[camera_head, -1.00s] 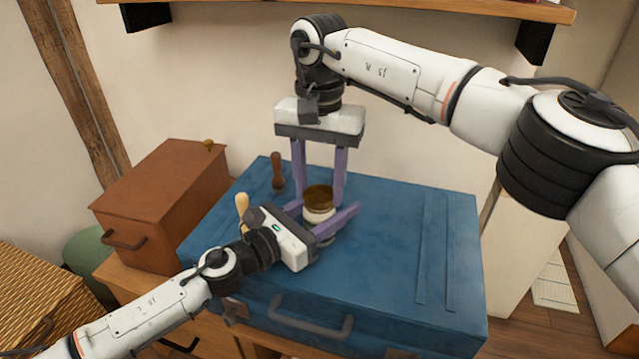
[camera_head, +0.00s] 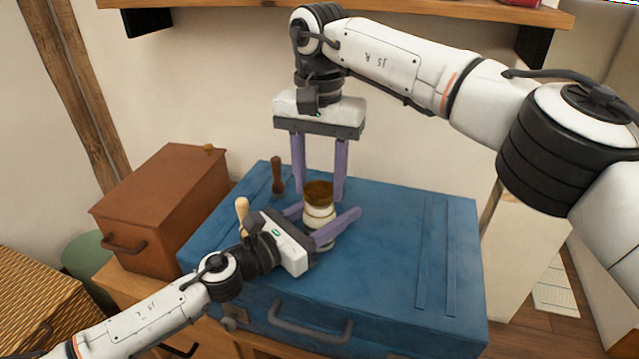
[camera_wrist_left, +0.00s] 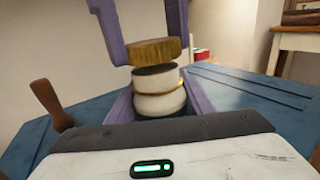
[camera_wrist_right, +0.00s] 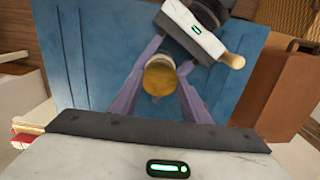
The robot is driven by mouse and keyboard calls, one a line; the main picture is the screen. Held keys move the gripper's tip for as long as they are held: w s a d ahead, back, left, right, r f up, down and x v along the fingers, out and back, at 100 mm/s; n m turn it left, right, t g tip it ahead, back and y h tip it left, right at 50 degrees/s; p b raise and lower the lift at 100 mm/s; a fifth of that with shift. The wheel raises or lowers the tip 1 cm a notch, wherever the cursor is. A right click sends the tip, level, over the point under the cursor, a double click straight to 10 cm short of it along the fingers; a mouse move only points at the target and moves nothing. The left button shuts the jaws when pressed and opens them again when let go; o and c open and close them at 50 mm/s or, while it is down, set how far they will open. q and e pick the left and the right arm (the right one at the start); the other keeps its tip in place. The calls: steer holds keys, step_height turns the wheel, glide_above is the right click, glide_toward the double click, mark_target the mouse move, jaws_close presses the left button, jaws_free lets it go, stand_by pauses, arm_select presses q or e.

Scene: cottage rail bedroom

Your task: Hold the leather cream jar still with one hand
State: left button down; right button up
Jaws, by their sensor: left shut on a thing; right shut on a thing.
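The leather cream jar (camera_head: 319,215) stands upright on the blue suitcase (camera_head: 390,250), pale with a gold band in the left wrist view (camera_wrist_left: 158,103). My left gripper (camera_head: 322,213) is shut around its body from the side. The brown-gold lid (camera_head: 318,188) sits between the fingers of my right gripper (camera_head: 319,195), which comes down from above and is shut on it. In the left wrist view the lid (camera_wrist_left: 157,50) is slightly tilted and just above the jar's pale top. The right wrist view shows the lid (camera_wrist_right: 159,77) from above, hiding most of the jar.
A dark wooden-handled tool (camera_head: 277,174) stands behind the jar at left, and a pale-handled one (camera_head: 242,212) is near my left wrist. A brown box (camera_head: 165,205) is left of the suitcase. A wall shelf (camera_head: 400,8) is above. The suitcase's right side is clear.

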mark_target(320, 189)
steer(key=shift+r, duration=0.15)
steer(key=shift+r, duration=2)
arm_select(q)
steer(key=c, duration=0.8)
jaws_free()
